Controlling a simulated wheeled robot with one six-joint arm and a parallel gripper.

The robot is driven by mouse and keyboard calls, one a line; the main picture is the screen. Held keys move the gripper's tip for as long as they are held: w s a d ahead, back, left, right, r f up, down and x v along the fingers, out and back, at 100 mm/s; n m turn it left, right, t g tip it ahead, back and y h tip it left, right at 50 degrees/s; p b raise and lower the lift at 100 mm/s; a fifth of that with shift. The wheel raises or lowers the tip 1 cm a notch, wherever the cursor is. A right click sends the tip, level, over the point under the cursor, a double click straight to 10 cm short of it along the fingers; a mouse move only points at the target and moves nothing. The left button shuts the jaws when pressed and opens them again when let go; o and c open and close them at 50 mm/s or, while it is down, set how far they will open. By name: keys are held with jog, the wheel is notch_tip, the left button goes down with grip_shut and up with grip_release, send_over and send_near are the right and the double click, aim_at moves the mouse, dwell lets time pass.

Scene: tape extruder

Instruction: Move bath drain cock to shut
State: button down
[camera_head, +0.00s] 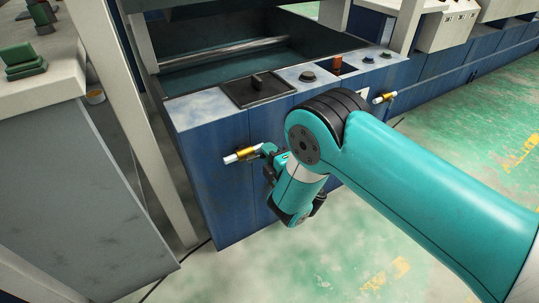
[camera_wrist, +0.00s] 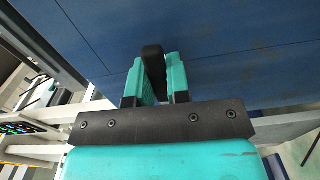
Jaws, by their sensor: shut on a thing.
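A cock with a brass body and a white pipe end (camera_head: 243,154) sticks out of the blue front panel, left of my arm. A similar brass and white cock (camera_head: 384,97) sits farther right on the same front. The pictures do not label which is the bath drain cock. My gripper (camera_head: 273,158) is at the left cock, partly hidden by my wrist. In the wrist view my gripper's two teal fingers (camera_wrist: 158,72) are shut on a black handle (camera_wrist: 153,60), close to the blue panel. The cock's brass body does not show there, and the handle's angle is hard to tell.
A grey cabinet (camera_head: 75,170) stands at the left, beside a pale post (camera_head: 128,120). The green floor (camera_head: 370,240) in front is clear.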

jog(key=shift+a+f+m+b, duration=0.1)
jog(key=shift+f+m+b, duration=0.5)
jog(key=shift+b, duration=0.45)
jog(key=m+b, duration=0.1)
jog(key=f+m+b, duration=0.1)
jog(key=b, duration=0.1)
jog(key=shift+s+a, duration=0.1)
jog(key=shift+s, duration=0.1)
jog(key=shift+r, duration=0.1)
jog(key=shift+m, duration=0.3)
jog(key=shift+a+f+b, duration=0.1)
jog(key=shift+f+b, duration=0.2)
jog(key=shift+b, duration=0.2)
jog(key=shift+r+m, duration=0.1)
jog(key=shift+m, duration=0.2)
jog(key=c, duration=1)
grip_release()
jog(key=shift+r, duration=0.1)
jog(key=shift+b, duration=0.35)
